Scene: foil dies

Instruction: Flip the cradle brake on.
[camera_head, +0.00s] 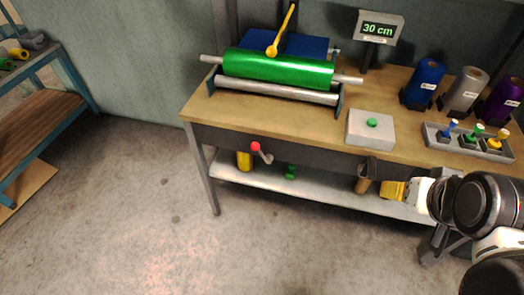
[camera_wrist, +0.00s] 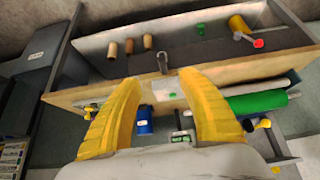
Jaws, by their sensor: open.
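The cradle holds a green foil roll (camera_head: 280,68) over a grey roller (camera_head: 275,91) at the back left of the bench. A yellow lever with a round knob (camera_head: 272,50) slants across the top of the roll. A short lever with a red knob (camera_head: 256,147) sticks out from the bench's front; it also shows in the wrist view (camera_wrist: 258,43). I cannot tell from looks which lever is the brake. My gripper (camera_head: 393,190) is in front of the bench's right half, away from both levers. In the wrist view its yellow fingers (camera_wrist: 160,76) are spread and empty.
A grey box with a green button (camera_head: 372,123) sits on the bench (camera_head: 225,112). Blue, silver and purple rolls (camera_head: 424,82) and a tray of stamps (camera_head: 435,139) are at right. A display (camera_head: 378,29) reads 30 cm.

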